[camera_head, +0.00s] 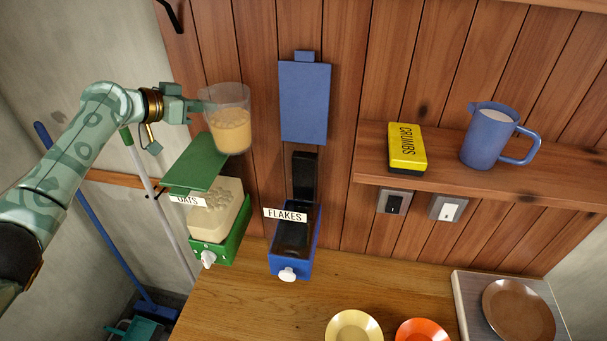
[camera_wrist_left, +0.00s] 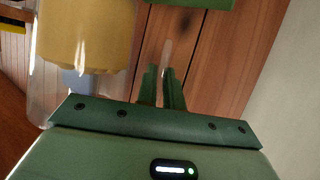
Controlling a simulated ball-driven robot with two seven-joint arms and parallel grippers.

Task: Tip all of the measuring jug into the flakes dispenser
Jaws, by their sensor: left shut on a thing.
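The measuring jug (camera_head: 228,120) is clear and partly filled with tan contents. It is upright in the air, above and in front of the green oats dispenser. My left gripper (camera_head: 197,106) is shut on the jug's left side. In the left wrist view, the fingers (camera_wrist_left: 163,90) close on a thin clear part, seemingly its handle, beside the jug body (camera_wrist_left: 85,40). The blue flakes dispenser (camera_head: 304,258), labelled FLAKES, stands right of and below the jug. Its top is open and its inside looks dark. A blue panel (camera_head: 305,103) stands above it. My right gripper is not in view.
The oats dispenser (camera_head: 222,250) has a raised green lid (camera_head: 195,163) close under the jug. On the right, a shelf (camera_head: 370,168) holds a yellow CRUMBS box (camera_head: 406,148) and a blue pitcher (camera_head: 484,140). Plates (camera_head: 353,328) lie at the front of the counter.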

